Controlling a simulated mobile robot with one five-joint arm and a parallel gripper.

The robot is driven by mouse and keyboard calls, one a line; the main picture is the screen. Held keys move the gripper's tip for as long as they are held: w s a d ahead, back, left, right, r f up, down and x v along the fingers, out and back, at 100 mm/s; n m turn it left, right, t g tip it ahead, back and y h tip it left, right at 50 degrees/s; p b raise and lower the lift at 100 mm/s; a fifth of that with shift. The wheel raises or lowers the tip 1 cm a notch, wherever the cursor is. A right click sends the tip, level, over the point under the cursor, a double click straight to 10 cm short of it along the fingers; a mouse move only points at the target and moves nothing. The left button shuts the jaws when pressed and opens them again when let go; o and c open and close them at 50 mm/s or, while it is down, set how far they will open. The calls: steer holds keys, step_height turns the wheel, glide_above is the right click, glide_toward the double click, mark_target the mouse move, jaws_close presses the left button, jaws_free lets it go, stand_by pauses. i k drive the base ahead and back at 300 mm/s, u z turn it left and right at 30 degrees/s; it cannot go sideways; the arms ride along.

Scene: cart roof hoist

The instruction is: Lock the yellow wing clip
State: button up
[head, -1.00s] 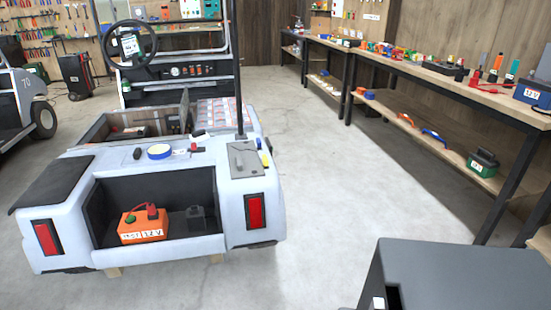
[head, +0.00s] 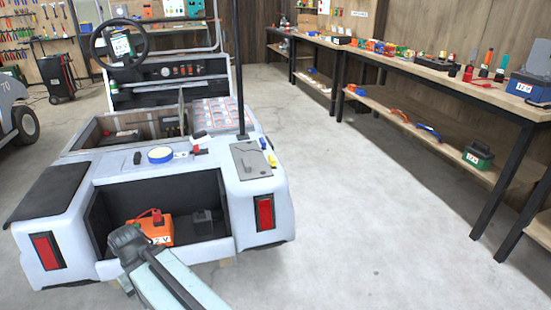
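A small yellow piece (head: 272,160) sits at the right edge of the white cart's rear deck, beside a grey plate (head: 250,160). My grey arm reaches up from the bottom, in front of the cart's open rear bay (head: 105,225). A dark joint shows at its upper end. I cannot make out gripper fingers, and nothing of mine touches the yellow pieces.
An orange battery (head: 160,236) and a small black block (head: 202,222) are in the rear bay. A blue-rimmed disc (head: 160,154) lies on the deck. A dark post (head: 239,70) rises behind the grey plate. A workbench (head: 440,84) runs along the right. The floor between is clear.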

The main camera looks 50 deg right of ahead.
mark_target(271, 158)
steer(key=z, duration=0.1)
steer(key=i, duration=0.95)
